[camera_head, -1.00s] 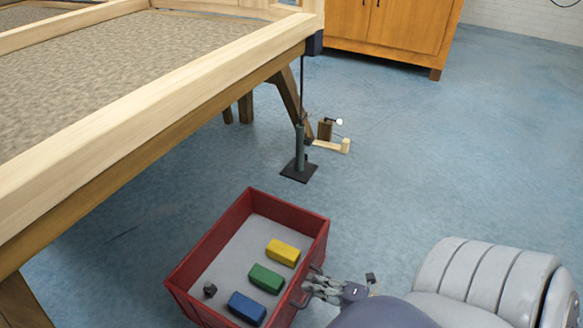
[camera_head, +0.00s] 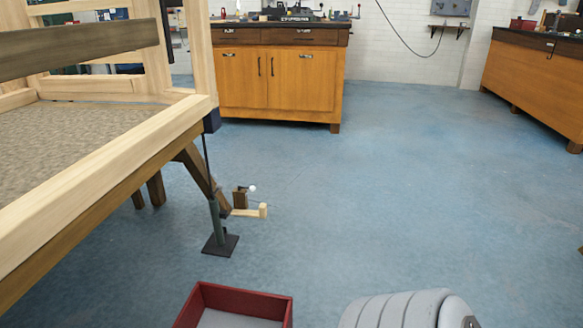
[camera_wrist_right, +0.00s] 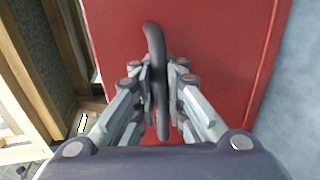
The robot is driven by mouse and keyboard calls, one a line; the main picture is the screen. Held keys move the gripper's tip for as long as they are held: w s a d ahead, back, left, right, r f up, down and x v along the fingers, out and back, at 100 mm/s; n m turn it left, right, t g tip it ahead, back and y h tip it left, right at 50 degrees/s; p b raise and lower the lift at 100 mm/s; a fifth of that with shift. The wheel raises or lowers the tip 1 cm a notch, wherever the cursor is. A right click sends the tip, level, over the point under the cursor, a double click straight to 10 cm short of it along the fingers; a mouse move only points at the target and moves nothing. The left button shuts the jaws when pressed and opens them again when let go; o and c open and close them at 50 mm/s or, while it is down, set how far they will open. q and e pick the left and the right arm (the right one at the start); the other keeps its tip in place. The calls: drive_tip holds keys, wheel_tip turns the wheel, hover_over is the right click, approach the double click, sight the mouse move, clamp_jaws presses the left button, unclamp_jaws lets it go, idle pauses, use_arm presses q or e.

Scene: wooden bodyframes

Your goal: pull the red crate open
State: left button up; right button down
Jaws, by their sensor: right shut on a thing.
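The red crate (camera_head: 246,300) shows in the head view only as its far end, at the bottom edge; the rest is cut off. In the right wrist view its red side (camera_wrist_right: 225,50) fills the middle, with a dark curved handle (camera_wrist_right: 154,38) standing out from it. My right gripper (camera_wrist_right: 162,78) is shut on this handle, one finger on each side. My left gripper is in neither view.
A wooden frame table (camera_head: 120,175) stands at the left, with a dark-footed stand (camera_head: 220,243) by its leg. A small wooden item (camera_head: 248,208) lies behind the stand. Wooden cabinets (camera_head: 290,80) stand at the back. The blue floor at centre and right is clear.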

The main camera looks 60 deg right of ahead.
drive_tip(key=shift+r, duration=0.1)
drive_tip(key=c, duration=1.7)
unclamp_jaws()
drive_tip(key=shift+o, duration=0.2)
drive_tip(key=v, duration=1.2)
drive_tip(key=shift+s, duration=0.15)
